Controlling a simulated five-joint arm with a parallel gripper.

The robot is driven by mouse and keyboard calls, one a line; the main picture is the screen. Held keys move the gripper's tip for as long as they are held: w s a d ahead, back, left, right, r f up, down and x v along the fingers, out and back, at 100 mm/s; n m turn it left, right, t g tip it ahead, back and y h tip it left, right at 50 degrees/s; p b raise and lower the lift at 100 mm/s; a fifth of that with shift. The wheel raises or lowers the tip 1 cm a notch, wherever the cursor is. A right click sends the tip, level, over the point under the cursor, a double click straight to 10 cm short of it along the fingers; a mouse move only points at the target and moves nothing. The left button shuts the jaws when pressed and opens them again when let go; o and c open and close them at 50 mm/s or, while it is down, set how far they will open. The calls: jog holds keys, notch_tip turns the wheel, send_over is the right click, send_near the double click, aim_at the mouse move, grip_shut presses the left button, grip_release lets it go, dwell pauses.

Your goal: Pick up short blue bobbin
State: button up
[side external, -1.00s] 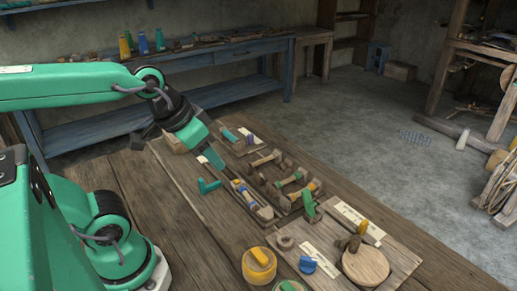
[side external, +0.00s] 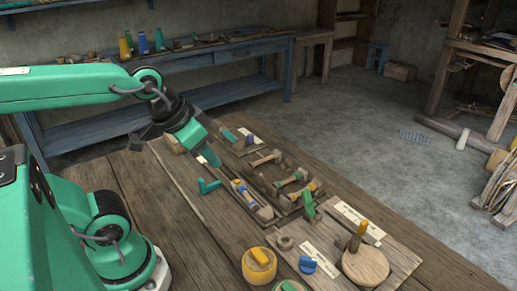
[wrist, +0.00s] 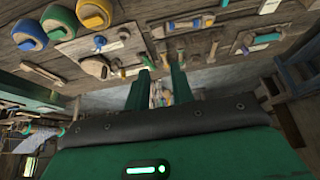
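A short blue bobbin (side external: 307,264) lies on the wooden board at the front right in the side view, beside a pale label strip. A small blue piece (wrist: 99,41) on a board in the wrist view looks like the same bobbin. Another bobbin with a blue part (side external: 241,188) lies in the long wooden shuttle, below my gripper in the picture. My gripper (side external: 211,157) hangs above the far left part of the boards, well away from the front blue bobbin. In the wrist view its two green fingers (wrist: 158,90) stand apart with nothing seen held between them.
A wooden rack (side external: 285,188) with several bobbins lies mid-table. A teal hook-shaped piece (side external: 208,186) lies left of the shuttle. A yellow pot (side external: 258,268) and a round wooden disc (side external: 366,266) are at the front. Bare tabletop (side external: 180,225) is free at left.

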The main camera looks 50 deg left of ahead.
jog(key=shift+w, duration=0.1)
jog(key=m+g, duration=0.8)
jog(key=m, duration=1.1)
send_over(251, 199)
jog(key=w, duration=0.1)
jog(key=w+f+x, duration=0.1)
jog(key=w+x, duration=0.2)
jog(key=x, duration=1.1)
jog(key=shift+w+a+f+m, duration=0.25)
jog(key=shift+w+f+m, duration=0.1)
jog(key=shift+f+m, duration=0.35)
jog(key=shift+x, duration=1.3)
